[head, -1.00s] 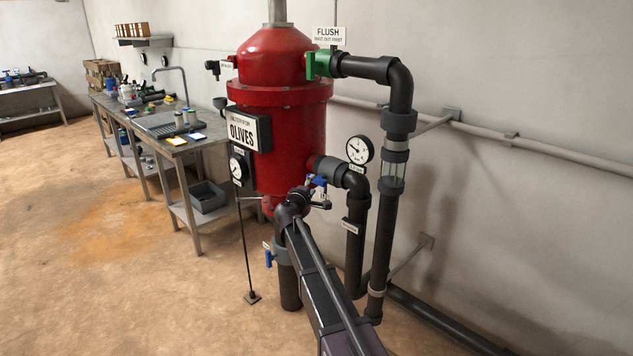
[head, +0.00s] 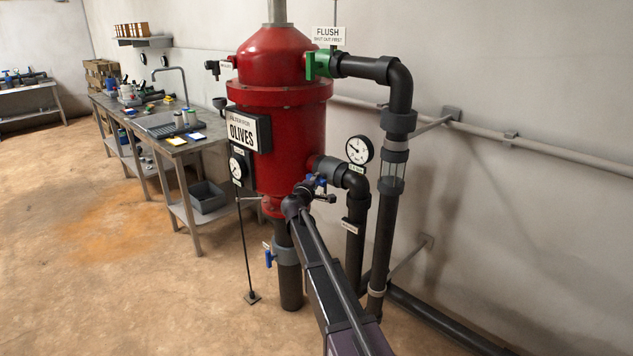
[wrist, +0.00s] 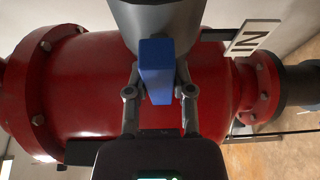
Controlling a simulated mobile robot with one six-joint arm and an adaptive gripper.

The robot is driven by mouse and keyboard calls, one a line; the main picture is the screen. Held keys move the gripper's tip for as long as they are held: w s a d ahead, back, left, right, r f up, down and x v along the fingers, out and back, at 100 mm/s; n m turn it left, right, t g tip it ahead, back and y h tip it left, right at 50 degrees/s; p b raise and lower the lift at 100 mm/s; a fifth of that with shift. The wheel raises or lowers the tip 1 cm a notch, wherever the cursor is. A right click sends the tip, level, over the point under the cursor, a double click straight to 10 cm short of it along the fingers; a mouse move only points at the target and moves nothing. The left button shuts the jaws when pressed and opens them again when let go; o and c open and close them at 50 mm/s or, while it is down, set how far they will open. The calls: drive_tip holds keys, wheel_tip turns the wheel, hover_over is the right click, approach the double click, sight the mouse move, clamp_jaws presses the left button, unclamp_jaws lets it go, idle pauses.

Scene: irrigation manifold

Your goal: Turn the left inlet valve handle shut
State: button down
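A blue valve handle (wrist: 156,72) stands between the two fingers of my gripper (wrist: 158,84) in the wrist view, under a grey pipe body. The fingers lie close along both its sides; I cannot tell whether they press on it. In the head view my gripper (head: 312,191) is at the blue handle (head: 318,181) beside the red filter tank (head: 288,150), largely hidden by my wrist. A second blue handle (head: 268,256) hangs on the lower left pipe, apart from my gripper. A sign (wrist: 254,37) with letters like "IN" is partly hidden.
A green flush valve (head: 318,65) sits at the tank's top right. Black pipes (head: 393,180) and a gauge (head: 359,150) stand right of my gripper. A thin stand (head: 245,250) is in front of the tank. A workbench (head: 180,150) is at left; the floor between is clear.

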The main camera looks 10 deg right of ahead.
drive_tip(key=shift+f+m+t+b, duration=0.1)
drive_tip(key=shift+m+t+b, duration=0.2)
drive_tip(key=shift+m+b, duration=0.1)
drive_tip(key=m+b, duration=0.1)
drive_tip(key=m, duration=0.1)
drive_tip(key=shift+w+a+m+t+h+b, duration=0.1)
drive_tip(key=shift+m+t+h+b, duration=0.2)
drive_tip(key=shift+m+b, duration=0.1)
drive_tip(key=m+h+b, duration=0.1)
drive_tip(key=m, duration=0.2)
drive_tip(key=m+h+b, duration=0.1)
drive_tip(key=m, duration=0.2)
drive_tip(key=shift+w+h+b, duration=0.1)
drive_tip(key=shift+h+b, duration=0.3)
drive_tip(key=m+h, duration=0.1)
drive_tip(key=m, duration=0.2)
drive_tip(key=m+g+h+b, duration=0.1)
drive_tip(key=m+h, duration=0.1)
drive_tip(key=m, duration=0.1)
drive_tip(key=shift+m, duration=0.4)
drive_tip(key=m+g+h, duration=0.1)
drive_tip(key=m, duration=0.2)
drive_tip(key=m+g+h, duration=0.1)
drive_tip(key=m, duration=0.1)
drive_tip(key=shift+m+b, duration=0.35)
drive_tip(key=shift+m, duration=0.05)
drive_tip(key=c, duration=0.5)
unclamp_jaws()
